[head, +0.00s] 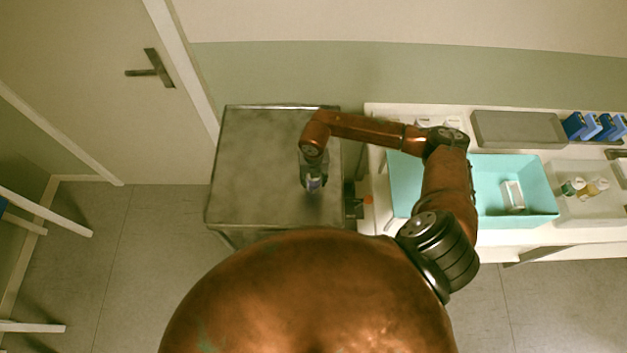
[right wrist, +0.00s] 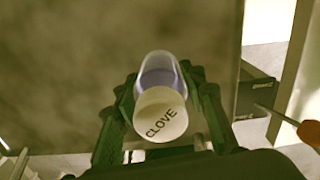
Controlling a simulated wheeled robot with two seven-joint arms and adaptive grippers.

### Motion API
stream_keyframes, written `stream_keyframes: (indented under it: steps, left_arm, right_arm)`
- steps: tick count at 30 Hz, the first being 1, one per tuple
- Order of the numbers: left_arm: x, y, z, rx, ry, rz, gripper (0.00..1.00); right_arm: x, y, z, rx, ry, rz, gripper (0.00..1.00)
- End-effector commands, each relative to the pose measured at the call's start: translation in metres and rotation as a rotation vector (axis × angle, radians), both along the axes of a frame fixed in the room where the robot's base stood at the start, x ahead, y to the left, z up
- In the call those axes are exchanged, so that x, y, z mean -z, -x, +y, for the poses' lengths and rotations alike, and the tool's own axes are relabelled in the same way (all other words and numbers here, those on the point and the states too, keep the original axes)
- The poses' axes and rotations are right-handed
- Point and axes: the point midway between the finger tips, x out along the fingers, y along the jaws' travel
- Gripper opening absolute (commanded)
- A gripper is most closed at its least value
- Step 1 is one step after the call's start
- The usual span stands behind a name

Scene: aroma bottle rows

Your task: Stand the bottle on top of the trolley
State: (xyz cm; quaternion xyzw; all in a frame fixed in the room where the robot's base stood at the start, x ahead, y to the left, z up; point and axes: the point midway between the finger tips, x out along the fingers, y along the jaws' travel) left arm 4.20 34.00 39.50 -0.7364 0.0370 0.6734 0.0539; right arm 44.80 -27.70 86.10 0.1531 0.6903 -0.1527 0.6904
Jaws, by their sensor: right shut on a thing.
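The bottle (right wrist: 160,103) has a pale cap marked CLOVE and a clear, bluish body. My right gripper (right wrist: 162,92) is shut on it, with a finger on each side. In the head view the bottle (head: 314,184) shows small and dark blue below my right gripper (head: 313,176). Both are over the right part of the grey metal trolley top (head: 255,165). I cannot tell whether the bottle's base touches the top. My left gripper is not in view.
Right of the trolley stands a white table with a turquoise tray (head: 540,213) holding a white item (head: 512,196). Farther right are small bottles (head: 580,188) and blue boxes (head: 592,126). A screwdriver-like orange handle (right wrist: 308,132) lies beside the trolley. The trolley's left part is bare.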

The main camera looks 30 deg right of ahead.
Motion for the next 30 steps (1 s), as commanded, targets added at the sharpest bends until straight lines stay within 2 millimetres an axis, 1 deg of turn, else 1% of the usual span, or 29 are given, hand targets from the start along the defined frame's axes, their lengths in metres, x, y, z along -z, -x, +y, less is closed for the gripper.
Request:
stream_keyframes:
  steps: [5,6,13,20,23,26,30]
  left_arm:
    - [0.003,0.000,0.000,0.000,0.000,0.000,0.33]
    - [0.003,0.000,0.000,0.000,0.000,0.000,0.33]
    - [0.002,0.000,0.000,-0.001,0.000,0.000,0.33]
    - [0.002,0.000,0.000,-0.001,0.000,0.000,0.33]
    - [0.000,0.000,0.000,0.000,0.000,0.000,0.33]
    - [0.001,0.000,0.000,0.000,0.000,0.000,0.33]
    - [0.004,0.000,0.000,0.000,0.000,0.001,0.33]
  right_arm:
    - [0.003,0.000,0.000,0.000,0.000,0.000,0.07]
    - [0.003,0.000,0.000,0.000,0.000,0.000,0.39]
    - [0.002,0.000,0.000,0.000,0.000,0.000,0.55]
    - [0.002,0.000,0.000,0.000,0.000,0.000,0.56]
    - [-0.001,0.000,0.000,0.001,0.000,0.000,0.56]
    - [-0.010,-0.001,0.000,0.000,0.001,-0.002,0.56]
    - [-0.035,-0.002,-0.001,0.000,0.001,-0.004,0.56]
